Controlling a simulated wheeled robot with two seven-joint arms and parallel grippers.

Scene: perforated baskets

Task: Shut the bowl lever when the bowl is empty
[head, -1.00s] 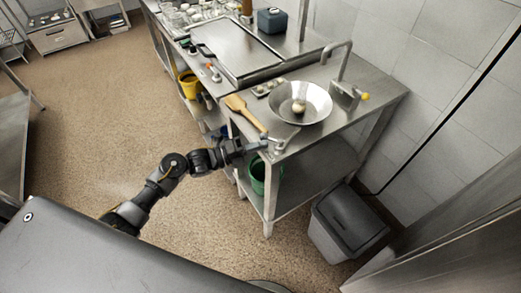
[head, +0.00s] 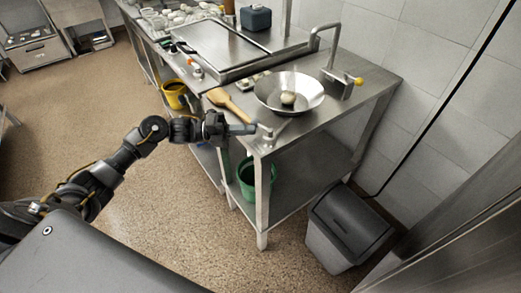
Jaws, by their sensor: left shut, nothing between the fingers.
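A wide metal bowl (head: 268,95) stands on the steel table near its right end. A pale round thing (head: 288,98) lies in it, so the bowl is not empty. A lever with a yellow tip (head: 358,81) is beside the tap (head: 330,60) behind the bowl. A small metal fitting (head: 267,138) sits at the table's front corner, with a bar running toward the bowl; I cannot tell what it works. My left gripper (head: 250,129) is shut and empty at the table's front edge, just left of that fitting; whether they touch is unclear. My right gripper is out of view.
A wooden paddle (head: 222,98) lies left of the bowl. A green bucket (head: 257,178) is on the lower shelf, and a grey bin (head: 345,225) stands right of the table.

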